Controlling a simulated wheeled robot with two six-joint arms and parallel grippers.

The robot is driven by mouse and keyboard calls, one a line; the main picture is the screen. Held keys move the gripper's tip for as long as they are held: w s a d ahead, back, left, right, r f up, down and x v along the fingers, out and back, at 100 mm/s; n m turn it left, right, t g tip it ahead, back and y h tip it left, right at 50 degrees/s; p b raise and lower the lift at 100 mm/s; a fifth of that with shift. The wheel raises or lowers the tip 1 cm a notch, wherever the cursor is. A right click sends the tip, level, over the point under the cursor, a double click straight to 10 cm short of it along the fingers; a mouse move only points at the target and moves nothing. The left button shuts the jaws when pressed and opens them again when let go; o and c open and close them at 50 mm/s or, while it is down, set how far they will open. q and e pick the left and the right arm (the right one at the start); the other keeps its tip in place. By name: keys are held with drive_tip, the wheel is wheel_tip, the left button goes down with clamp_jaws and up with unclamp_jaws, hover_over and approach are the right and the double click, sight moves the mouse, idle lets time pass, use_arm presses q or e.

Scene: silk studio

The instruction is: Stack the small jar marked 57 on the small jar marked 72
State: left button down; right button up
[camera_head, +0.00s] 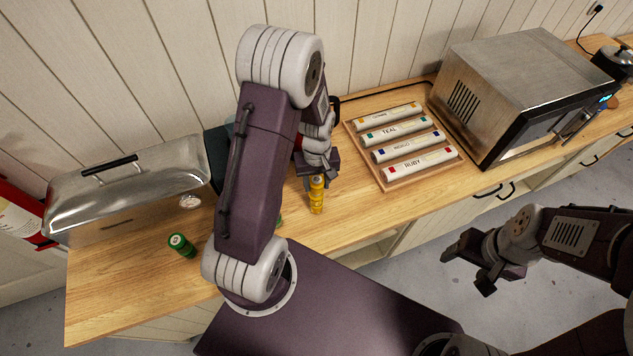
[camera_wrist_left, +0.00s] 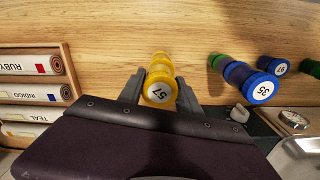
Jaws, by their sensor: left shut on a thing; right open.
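A yellow jar marked 57 (camera_wrist_left: 159,88) is between the fingers of my left gripper (camera_wrist_left: 153,92), which is shut on it; the jar also shows in the head view (camera_head: 317,182). Another yellow jar (camera_head: 316,206) stands upright on the counter directly below it, and part of it shows behind the held jar in the left wrist view (camera_wrist_left: 160,60). Its mark is hidden, so I cannot tell if it is 72. The two look lined up; I cannot tell whether they touch. My right gripper (camera_head: 482,266) is open and empty, over the floor off the counter.
A green jar (camera_head: 182,246) stands on the counter at left. Blue jars marked 35 (camera_wrist_left: 262,88) and 97 (camera_wrist_left: 278,67) stand apart from the yellow ones. A wooden rack (camera_head: 432,178) of labelled rolls and a microwave (camera_head: 520,90) are at right. A metal-lidded box (camera_head: 128,192) is at left.

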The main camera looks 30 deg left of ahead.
sight(316, 181)
use_arm(q)
drive_tip(key=shift+s+f, duration=0.3)
drive_tip(key=shift+f+b, duration=0.1)
drive_tip(key=shift+b, duration=0.2)
drive_tip(key=shift+w+f, duration=0.1)
drive_tip(key=shift+w, duration=0.05)
drive_tip(key=c, duration=0.7)
unclamp_jaws()
drive_tip(key=shift+c, duration=0.2)
drive_tip(key=shift+r, duration=0.5)
wheel_tip(316, 181, up, 8)
drive_tip(key=shift+r+b, duration=0.15)
drive_tip(key=shift+b, duration=0.6)
